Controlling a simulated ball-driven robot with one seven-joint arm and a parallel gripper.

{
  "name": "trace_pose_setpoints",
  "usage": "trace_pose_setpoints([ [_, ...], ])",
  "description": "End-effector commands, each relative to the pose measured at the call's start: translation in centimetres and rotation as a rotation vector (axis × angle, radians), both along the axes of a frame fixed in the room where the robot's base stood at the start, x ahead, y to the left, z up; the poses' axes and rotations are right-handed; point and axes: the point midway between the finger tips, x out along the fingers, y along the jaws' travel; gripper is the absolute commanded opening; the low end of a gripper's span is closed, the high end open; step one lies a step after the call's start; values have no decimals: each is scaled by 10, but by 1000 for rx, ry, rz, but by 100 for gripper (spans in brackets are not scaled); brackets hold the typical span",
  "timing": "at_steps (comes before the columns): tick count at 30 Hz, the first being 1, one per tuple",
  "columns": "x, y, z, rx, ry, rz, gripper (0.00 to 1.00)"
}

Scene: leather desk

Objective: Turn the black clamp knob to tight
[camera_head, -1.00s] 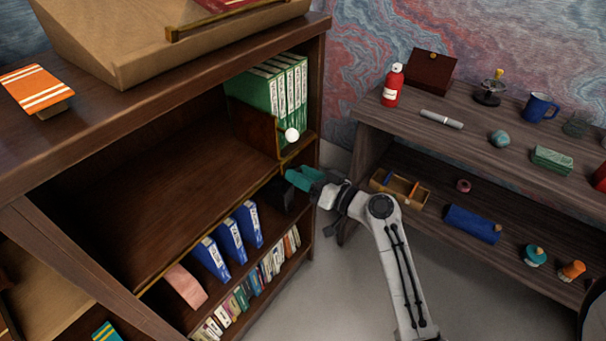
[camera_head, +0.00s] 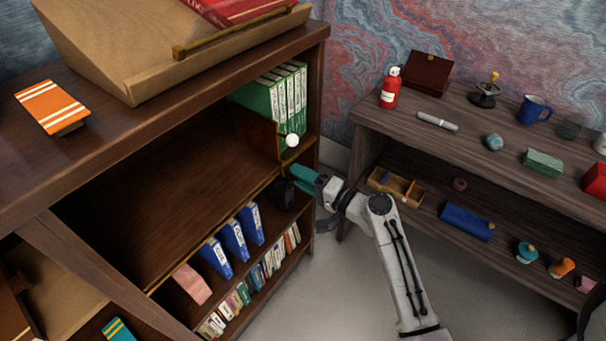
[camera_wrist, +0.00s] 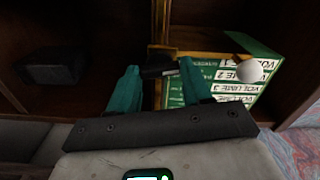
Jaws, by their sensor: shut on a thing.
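The black clamp knob (camera_wrist: 158,70) shows in the wrist view as a dark bar beside the brass rail. My gripper (camera_wrist: 160,68) has its teal fingers on either side of the knob and is shut on it. In the head view my gripper (camera_head: 290,169) reaches the shelf's front edge from the right. I cannot make out the knob there. The knob's tight mark is not visible, so I cannot tell how far it is turned.
A white ball (camera_head: 292,140) sits close above my gripper, before green binders (camera_head: 275,100). A black block (camera_head: 281,193) stands just below my fingers. A side table (camera_head: 465,150) with small objects stands to the right.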

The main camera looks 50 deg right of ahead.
Motion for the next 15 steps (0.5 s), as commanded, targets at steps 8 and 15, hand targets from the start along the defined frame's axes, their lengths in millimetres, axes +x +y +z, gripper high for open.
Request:
trace_pose_setpoints([
  [8,-1,-1,0,112,4,-3,18],
  [15,-1,-1,-1,144,5,-3,18],
])
